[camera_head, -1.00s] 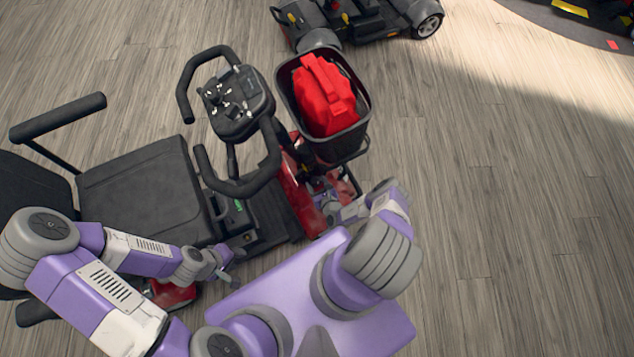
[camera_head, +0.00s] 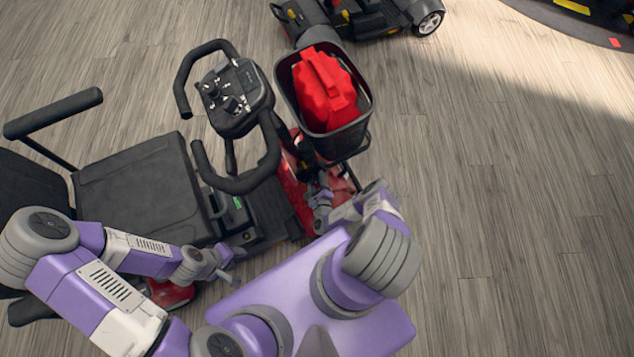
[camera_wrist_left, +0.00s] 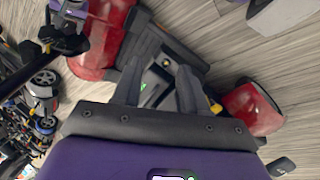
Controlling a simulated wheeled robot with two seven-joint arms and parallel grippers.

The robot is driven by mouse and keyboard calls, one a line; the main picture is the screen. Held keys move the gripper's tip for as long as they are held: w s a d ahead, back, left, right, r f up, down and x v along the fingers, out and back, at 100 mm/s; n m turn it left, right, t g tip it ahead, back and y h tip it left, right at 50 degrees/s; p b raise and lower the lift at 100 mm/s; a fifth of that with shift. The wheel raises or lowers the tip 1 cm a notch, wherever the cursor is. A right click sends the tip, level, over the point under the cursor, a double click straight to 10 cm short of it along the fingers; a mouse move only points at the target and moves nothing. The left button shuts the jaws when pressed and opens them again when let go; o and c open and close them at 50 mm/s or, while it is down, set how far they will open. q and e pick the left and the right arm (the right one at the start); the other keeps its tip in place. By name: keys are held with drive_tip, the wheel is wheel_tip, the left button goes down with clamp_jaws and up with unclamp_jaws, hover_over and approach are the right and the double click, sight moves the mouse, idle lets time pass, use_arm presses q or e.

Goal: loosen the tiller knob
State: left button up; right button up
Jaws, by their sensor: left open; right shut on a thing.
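The red and black scooter stands upright, its tiller head (camera_head: 232,95) with black loop handles left of the basket. My right gripper (camera_head: 318,190) is low at the red front body, by the foot of the tiller, shut on a small part that looks like the tiller knob; the jaws largely hide it. My right wrist also shows at the upper left of the left wrist view (camera_wrist_left: 68,32). My left gripper (camera_head: 232,277) is open and empty beside the scooter's floor, below the seat's front edge; its two fingers stand apart in the left wrist view (camera_wrist_left: 158,82).
A black basket (camera_head: 352,143) holding a red bag (camera_head: 323,92) overhangs my right gripper. The black seat (camera_head: 145,190) and armrest (camera_head: 55,115) are at the left. Another scooter (camera_head: 370,22) stands at the back. The wooden floor (camera_head: 510,220) at the right is clear.

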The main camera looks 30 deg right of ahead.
sight(318, 178)
idle(0.3)
drive_tip(key=o, duration=1)
drive_tip(key=r+p, duration=0.1)
drive_tip(key=r, duration=0.2)
drive_tip(key=r+p, duration=0.2)
drive_tip(key=r, duration=0.1)
drive_tip(key=r+p, duration=0.2)
drive_tip(key=shift+d+r, duration=0.25)
drive_tip(key=shift+r, duration=0.15)
drive_tip(key=shift+r+p, duration=0.55)
drive_tip(key=shift+a+r, duration=0.1)
drive_tip(key=shift+a, duration=0.05)
